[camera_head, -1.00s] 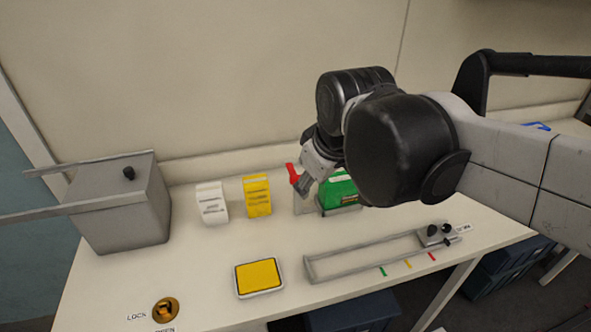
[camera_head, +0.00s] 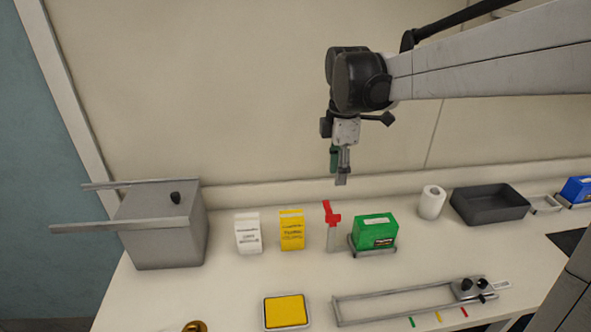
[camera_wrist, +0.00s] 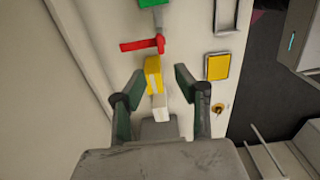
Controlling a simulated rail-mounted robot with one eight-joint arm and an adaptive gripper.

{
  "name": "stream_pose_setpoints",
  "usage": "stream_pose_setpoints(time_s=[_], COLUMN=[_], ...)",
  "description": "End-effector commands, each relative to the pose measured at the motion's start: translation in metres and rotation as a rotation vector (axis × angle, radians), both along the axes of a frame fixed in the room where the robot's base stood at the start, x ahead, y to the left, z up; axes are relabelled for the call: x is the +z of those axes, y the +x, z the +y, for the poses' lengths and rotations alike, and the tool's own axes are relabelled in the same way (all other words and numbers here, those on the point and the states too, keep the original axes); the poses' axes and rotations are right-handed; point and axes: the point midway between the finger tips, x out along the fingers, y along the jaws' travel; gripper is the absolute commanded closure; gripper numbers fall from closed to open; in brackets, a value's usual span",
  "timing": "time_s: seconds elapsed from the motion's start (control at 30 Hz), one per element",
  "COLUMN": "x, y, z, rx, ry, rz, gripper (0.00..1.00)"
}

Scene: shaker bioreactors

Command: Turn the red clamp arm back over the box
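The red clamp arm (camera_head: 332,214) sits on top of a grey post (camera_head: 333,240), just left of the green box (camera_head: 376,232). The box rests in a grey holder (camera_head: 389,250). The red arm (camera_wrist: 138,45) points toward the back wall in the wrist view and does not lie over the box. Only an edge of the green box (camera_wrist: 150,3) shows there. My gripper (camera_head: 341,182) hangs pointing down, above and apart from the clamp. In the wrist view its two fingers (camera_wrist: 158,74) are spread, with nothing between them.
A yellow carton (camera_head: 292,230) and a white carton (camera_head: 248,232) stand left of the clamp. A grey box with rails (camera_head: 165,235) is far left. A yellow pad (camera_head: 286,311) and a metal frame (camera_head: 390,317) lie in front. A white roll (camera_head: 431,202) stands right.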

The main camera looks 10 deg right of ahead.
Motion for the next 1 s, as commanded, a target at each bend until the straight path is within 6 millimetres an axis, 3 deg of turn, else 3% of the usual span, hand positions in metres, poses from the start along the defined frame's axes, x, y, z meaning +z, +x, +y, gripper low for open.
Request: stream_pose_setpoints(time_s=[0.17, 0.7, 1.0], x=[-0.018, -0.111, -0.135], y=[0.0, 0.0, 0.0], z=[0.0, 0.0, 0.0], rx=[0.001, 0.0, 0.0], ry=[0.0, 0.0, 0.0], rz=[0.0, -0.001, -0.001], gripper=[0.7, 0.7, 0.7])
